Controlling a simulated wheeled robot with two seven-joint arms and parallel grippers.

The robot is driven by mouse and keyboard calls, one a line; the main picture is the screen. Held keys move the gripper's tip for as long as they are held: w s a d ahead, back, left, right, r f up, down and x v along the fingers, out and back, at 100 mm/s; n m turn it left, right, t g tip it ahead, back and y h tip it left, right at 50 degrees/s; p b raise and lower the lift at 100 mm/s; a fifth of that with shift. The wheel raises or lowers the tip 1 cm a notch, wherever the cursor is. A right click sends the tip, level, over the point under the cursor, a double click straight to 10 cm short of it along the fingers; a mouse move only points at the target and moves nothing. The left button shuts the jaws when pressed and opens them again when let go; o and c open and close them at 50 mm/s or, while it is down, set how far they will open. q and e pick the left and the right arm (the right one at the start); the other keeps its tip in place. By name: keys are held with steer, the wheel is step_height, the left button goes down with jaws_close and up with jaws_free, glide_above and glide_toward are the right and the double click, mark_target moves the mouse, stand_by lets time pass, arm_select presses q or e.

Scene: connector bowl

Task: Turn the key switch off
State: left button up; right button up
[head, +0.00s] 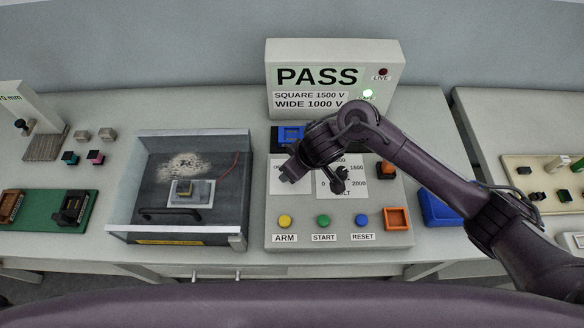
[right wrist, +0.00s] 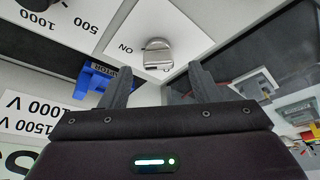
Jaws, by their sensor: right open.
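The key switch (right wrist: 157,54) is a silver metal key on a white plate in the right wrist view. I cannot tell which mark the key points to. My right gripper (right wrist: 160,85) is open, with one finger on each side of the key in the picture and the key beyond the tips. No contact shows. In the head view my right gripper (head: 289,174) hangs over the left plate of the console (head: 300,213) and hides the key. My left gripper is not in view.
The dark volt dial (head: 340,180) is close to the right gripper. ARM (head: 285,221), START (head: 323,221) and RESET (head: 362,221) buttons line the console front. The display (head: 334,60) reads PASS, with a green lamp lit and the LIVE lamp dark. A clear-walled box (head: 180,225) stands left.

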steer(key=x, duration=0.3)
steer(key=shift+w, duration=0.15)
steer(key=c, duration=1)
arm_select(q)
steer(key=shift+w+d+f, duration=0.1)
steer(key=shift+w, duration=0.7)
